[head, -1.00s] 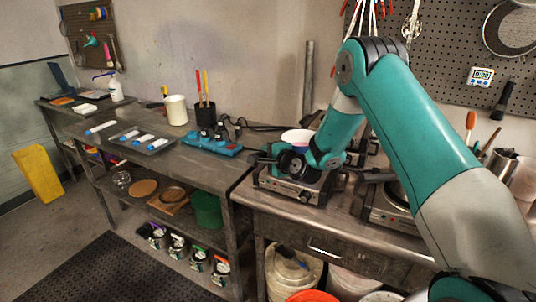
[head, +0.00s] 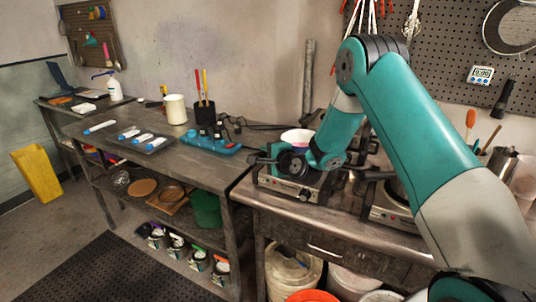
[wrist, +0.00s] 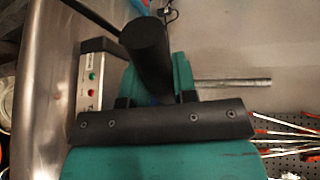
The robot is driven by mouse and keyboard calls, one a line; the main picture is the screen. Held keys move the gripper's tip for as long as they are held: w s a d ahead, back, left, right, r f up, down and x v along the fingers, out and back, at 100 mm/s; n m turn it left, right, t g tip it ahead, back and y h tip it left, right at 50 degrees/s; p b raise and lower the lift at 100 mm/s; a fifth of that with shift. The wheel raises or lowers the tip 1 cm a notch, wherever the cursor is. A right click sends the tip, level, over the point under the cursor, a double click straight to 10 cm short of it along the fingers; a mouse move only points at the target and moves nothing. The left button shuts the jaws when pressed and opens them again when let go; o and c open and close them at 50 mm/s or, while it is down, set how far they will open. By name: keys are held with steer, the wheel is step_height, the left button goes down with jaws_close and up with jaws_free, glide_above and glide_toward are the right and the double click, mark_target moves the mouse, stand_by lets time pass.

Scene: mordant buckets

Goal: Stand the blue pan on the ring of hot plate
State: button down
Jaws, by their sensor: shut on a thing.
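The blue pan (head: 298,136) shows its pale inside behind my gripper, over the left hot plate (head: 291,187). Most of its blue outside is hidden by my wrist. My gripper (head: 268,160) is low over that hot plate's front. In the wrist view a thick black handle (wrist: 148,45) stands between the jaws, and my gripper (wrist: 155,95) is shut on it. The hot plate's control face with red and green lights (wrist: 92,88) is at the left. The ring is hidden, so I cannot tell whether the pan touches it.
A second hot plate (head: 388,207) stands to the right on the metal bench. A teal rack (head: 210,143), a black cup of tools (head: 205,116) and a white canister (head: 175,109) stand on the left bench. Cables lie behind the left hot plate.

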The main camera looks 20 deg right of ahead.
steer(key=shift+w, duration=0.1)
stand_by(0.4)
steer(key=c, duration=0.8)
jaws_free()
steer(key=shift+f, duration=0.2)
steer(key=b+v, duration=0.9)
steer(key=v, duration=0.8)
steer(key=shift+s+d+r, duration=0.1)
steer(key=shift+s, duration=0.15)
